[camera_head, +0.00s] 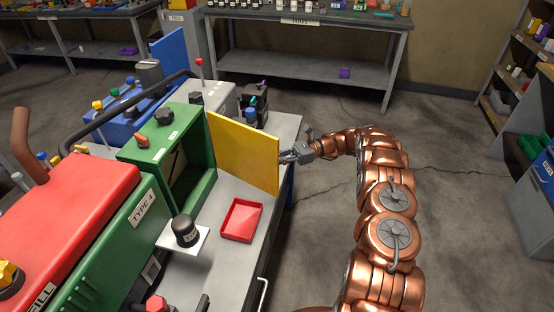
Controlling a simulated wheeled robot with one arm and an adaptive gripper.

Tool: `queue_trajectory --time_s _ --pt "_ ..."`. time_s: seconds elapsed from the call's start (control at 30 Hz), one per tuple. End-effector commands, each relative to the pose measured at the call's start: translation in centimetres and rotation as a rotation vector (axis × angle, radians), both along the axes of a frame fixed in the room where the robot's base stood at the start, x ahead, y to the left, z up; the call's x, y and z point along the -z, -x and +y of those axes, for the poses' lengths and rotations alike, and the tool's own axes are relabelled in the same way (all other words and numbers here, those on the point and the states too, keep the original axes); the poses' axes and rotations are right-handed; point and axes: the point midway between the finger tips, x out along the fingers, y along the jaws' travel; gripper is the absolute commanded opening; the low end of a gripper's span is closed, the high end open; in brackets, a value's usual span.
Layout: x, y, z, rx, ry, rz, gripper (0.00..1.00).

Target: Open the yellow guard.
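The yellow guard (243,150) is a flat upright panel joined at its left edge to the green box (166,141). It stands swung out from the box, whose dark inside shows to its left. My gripper (286,157) is at the right, free edge of the guard, coming in from the right. The fingertips are at or very close to that edge. They are small and partly hidden, so I cannot tell whether they touch or grip it.
A red tray (241,220) and a black knob on a white plate (186,231) are on the grey bench in front of the guard. A red machine (66,222) stands at the left. A shelf (516,95) is at the right. The floor (460,190) right of my arm is clear.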

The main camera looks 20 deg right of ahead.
Motion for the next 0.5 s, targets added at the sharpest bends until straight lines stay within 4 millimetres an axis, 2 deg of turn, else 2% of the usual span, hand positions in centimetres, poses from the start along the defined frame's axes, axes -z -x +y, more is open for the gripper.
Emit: queue_trajectory --time_s 0.27,0.3,0.5 --pt "0.14 0.10 -0.09 0.000 0.000 0.004 0.00" --pt "0.14 0.10 -0.09 0.000 0.000 0.004 0.12" --pt "0.08 0.07 -0.04 -0.001 0.000 0.002 0.33"
